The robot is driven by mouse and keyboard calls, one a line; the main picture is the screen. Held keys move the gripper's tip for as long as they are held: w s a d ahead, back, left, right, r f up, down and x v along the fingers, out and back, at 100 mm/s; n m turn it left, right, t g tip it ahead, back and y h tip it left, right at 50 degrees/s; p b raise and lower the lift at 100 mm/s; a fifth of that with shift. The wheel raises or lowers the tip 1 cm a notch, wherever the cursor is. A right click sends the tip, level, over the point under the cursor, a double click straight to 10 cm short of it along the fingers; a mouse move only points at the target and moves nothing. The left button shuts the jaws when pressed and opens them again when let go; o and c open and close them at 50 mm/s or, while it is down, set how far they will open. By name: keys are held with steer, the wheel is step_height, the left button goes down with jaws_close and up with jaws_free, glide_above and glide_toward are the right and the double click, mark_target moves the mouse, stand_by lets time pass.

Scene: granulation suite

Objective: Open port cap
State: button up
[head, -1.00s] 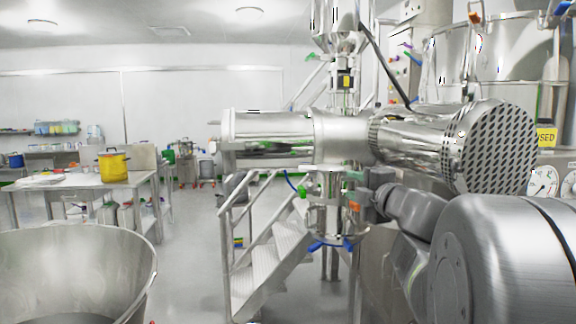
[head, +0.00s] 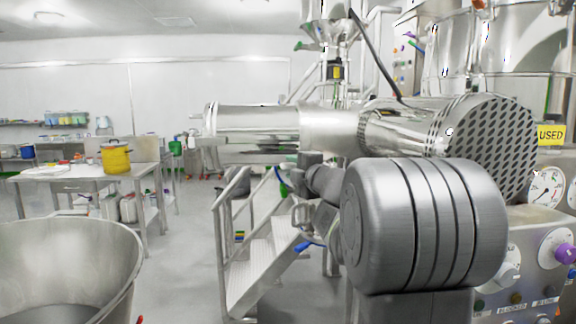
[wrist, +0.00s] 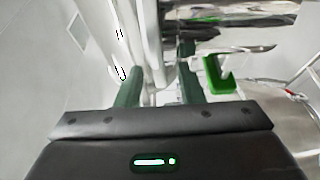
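A horizontal steel extruder-like machine (head: 255,122) spans the middle of the head view, with a perforated round end (head: 490,150) at right. I cannot pick out the port cap with certainty in either view. My arm reaches in from the lower right, and its wrist is below the steel barrel. In the wrist view my gripper (wrist: 160,88) points up the picture with its two dark green fingers apart and nothing clearly held. Steel parts of the machine (wrist: 225,12) and a bright green bracket (wrist: 218,76) are ahead, to the right of the fingers.
Steel steps with rails (head: 262,270) stand below the barrel. A large steel bowl (head: 120,255) is at lower left, and a table (head: 60,185) with a yellow pot (head: 116,158) behind. A panel with gauges (head: 548,188) is at right. The floor between is clear.

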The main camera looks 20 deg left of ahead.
steer(key=shift+x, duration=1.55)
jaws_close()
